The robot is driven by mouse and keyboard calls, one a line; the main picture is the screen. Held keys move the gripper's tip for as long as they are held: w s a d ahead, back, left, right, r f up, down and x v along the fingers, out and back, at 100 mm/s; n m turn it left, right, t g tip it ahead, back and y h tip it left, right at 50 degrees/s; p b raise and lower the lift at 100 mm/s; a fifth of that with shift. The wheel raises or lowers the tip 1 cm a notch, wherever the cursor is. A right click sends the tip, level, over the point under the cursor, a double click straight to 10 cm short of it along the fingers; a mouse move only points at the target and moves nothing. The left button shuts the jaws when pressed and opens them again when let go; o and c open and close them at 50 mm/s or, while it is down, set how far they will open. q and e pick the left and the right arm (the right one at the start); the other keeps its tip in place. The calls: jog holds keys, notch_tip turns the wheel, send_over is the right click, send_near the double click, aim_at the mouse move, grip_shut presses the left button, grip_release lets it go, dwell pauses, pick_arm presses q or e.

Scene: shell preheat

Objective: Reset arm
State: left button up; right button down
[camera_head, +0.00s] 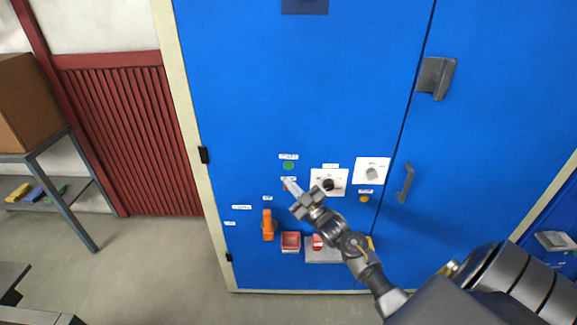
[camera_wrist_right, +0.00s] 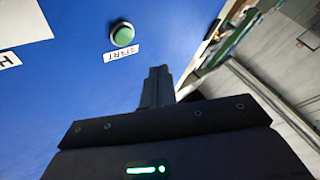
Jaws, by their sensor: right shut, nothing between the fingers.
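My right gripper (camera_head: 289,186) is in front of the blue cabinet (camera_head: 300,90), its arm coming in from the lower right. Its fingers are shut with nothing between them; they also show in the right wrist view (camera_wrist_right: 158,88). The green start button (camera_head: 288,166) is just above the fingertips in the head view. In the right wrist view the green button (camera_wrist_right: 122,33) stands clear of the fingers, with a label reading START under it. A red button is partly hidden behind the fingertips. My left gripper is not in view.
The panel carries a black knob (camera_head: 328,185), a white dial (camera_head: 372,171), an orange handle (camera_head: 267,225) and a red box (camera_head: 290,241). Door handles (camera_head: 405,183) project at the right. A shelf with a cardboard box (camera_head: 28,100) stands left. The floor before the red shutter is clear.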

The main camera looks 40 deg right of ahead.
dwell(0.7)
notch_tip(320, 180, down, 21)
jog(key=s+m+g+h, duration=0.2)
jog(key=m+g+h, duration=0.15)
jog(key=g, duration=0.25)
jog(key=s+a+f+m+g, duration=0.1)
jog(key=s+f+g, duration=0.1)
jog(key=s+f, duration=0.45)
jog(key=s+a+f+g, duration=0.2)
jog(key=s+f+g, duration=0.15)
jog(key=f, duration=0.65)
jog(key=s+a+f+g+b, duration=0.1)
jog(key=s+a+f+g, duration=0.2)
jog(key=s+f, duration=0.65)
jog(key=s+a+f+g+b, duration=0.15)
jog(key=s+f, duration=0.45)
jog(key=s, duration=0.7)
jog(key=s+a+f+g, duration=0.2)
jog(key=s+a, duration=0.1)
jog(key=s, duration=0.6)
jog(key=s+a+f+g+y, duration=0.1)
jog(key=s+a+f+g, duration=0.1)
jog(key=s, duration=0.7)
jog(key=shift+s+a+f, duration=0.4)
jog(key=shift+a+f, duration=0.15)
jog(key=shift+a, duration=0.35)
